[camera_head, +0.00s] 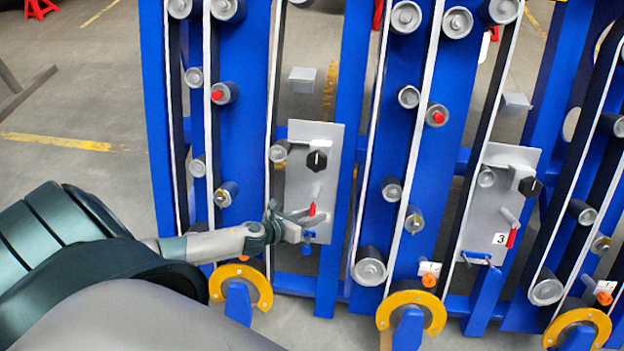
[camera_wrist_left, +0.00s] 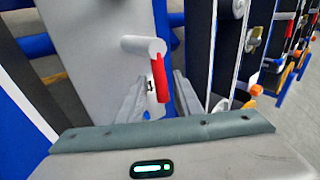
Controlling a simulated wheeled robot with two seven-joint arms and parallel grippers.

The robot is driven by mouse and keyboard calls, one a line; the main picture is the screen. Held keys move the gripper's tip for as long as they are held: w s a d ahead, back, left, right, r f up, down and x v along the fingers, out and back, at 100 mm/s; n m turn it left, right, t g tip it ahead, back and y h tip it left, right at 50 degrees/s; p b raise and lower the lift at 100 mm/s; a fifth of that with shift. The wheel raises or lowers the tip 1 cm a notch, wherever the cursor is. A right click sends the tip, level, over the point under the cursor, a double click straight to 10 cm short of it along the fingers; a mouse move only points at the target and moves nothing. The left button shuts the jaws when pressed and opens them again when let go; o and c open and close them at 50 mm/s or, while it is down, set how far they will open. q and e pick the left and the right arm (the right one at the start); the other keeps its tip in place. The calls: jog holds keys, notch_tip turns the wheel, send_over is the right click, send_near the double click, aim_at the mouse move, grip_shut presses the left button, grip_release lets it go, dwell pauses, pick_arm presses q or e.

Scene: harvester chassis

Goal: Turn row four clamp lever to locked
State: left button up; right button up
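A clamp lever, a grey cylinder with a red handle (camera_head: 312,208), is on the lower part of the left grey plate (camera_head: 325,150). In the left wrist view the red handle (camera_wrist_left: 160,78) hangs down from the cylinder's end, tilted slightly. My left gripper (camera_head: 306,218) is at this lever. Its fingers (camera_wrist_left: 158,100) are apart, one on each side of the handle's lower end; I cannot tell whether either touches it. A dark mark on the plate behind the handle is mostly hidden, so the row number cannot be read.
A black knob (camera_head: 316,161) sits above the lever, and a blue part (camera_head: 308,240) below the gripper. A similar plate (camera_head: 490,225) labelled 3, with its own red lever (camera_head: 511,238), stands to the right. Blue frames, belts and rollers flank both plates. Yellow-rimmed wheels (camera_head: 262,285) are below.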

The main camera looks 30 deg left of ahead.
pick_arm(q)
jog(key=shift+s, duration=0.15)
jog(key=b+v, duration=0.1)
jog(key=v, duration=1.6)
jog(key=shift+s+r, duration=0.1)
dwell(0.5)
jog(key=s+f+n+g+y, duration=0.1)
jog(key=s+f+n+y, duration=0.1)
jog(key=f+n, duration=0.65)
jog(key=s+f+n+g+y, duration=0.1)
jog(key=s+f+n+g, duration=0.1)
jog(key=f+n, duration=0.7)
jog(key=s+d+f+n+g, duration=0.1)
jog(key=s+d+f+n, duration=0.2)
jog(key=d+f+n, duration=0.4)
jog(key=s+d+f+n+g+h, duration=0.1)
jog(key=s+d+f+n, duration=0.3)
jog(key=d+f+n, duration=0.4)
jog(key=d+g, duration=0.1)
jog(key=d, duration=0.2)
jog(key=shift+s+d, duration=0.2)
jog(key=shift+d, duration=0.2)
